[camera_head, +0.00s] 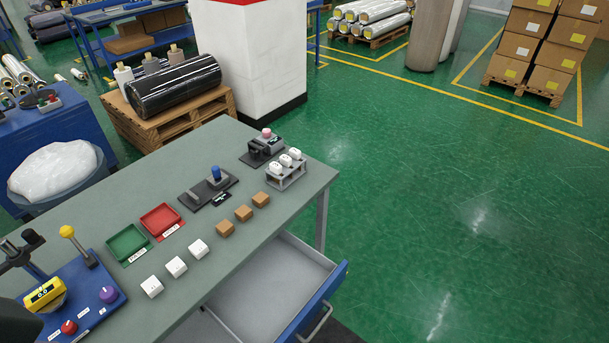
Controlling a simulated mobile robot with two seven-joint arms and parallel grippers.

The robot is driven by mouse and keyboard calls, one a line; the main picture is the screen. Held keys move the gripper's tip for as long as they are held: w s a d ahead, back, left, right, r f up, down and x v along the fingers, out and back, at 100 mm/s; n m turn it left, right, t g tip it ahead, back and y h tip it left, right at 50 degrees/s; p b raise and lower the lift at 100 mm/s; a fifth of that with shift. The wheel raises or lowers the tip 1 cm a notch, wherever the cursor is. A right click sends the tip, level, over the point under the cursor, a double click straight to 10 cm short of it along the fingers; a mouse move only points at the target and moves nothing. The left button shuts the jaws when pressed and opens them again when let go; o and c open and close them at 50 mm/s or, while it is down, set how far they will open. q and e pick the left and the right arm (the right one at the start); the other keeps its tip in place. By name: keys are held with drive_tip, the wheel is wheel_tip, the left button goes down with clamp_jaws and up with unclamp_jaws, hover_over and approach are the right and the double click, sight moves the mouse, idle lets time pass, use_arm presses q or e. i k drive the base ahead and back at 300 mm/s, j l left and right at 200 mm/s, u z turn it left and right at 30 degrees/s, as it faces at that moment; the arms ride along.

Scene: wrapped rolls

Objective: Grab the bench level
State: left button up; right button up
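A yellow block-shaped device (45,294) with a small dark display sits on the blue panel (88,318) at the table's left end. It may be the bench level, but I cannot tell for sure. Its lower left side is close to a dark shape at the bottom left corner of the picture, which may be part of my arm. No gripper fingers can be made out, and nothing is seen holding the yellow device.
The blue panel carries a yellow-knobbed lever (68,232), a purple knob (108,294) and a red button (69,327). Green (128,243) and red (161,221) trays, white blocks (176,267) and brown blocks (243,213) stand on the grey table (90,221). A drawer (318,310) hangs open in front.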

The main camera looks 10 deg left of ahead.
sight(36, 299)
drive_tip(key=k+j+u, duration=0.2)
drive_tip(key=u, duration=1.85)
drive_tip(key=i+l+u, duration=0.4)
drive_tip(key=i, duration=0.15)
drive_tip(key=i+l+u, duration=0.4)
drive_tip(key=i, duration=0.15)
drive_tip(key=i+l+u, duration=0.4)
drive_tip(key=i+l, duration=0.05)
drive_tip(key=l, duration=0.1)
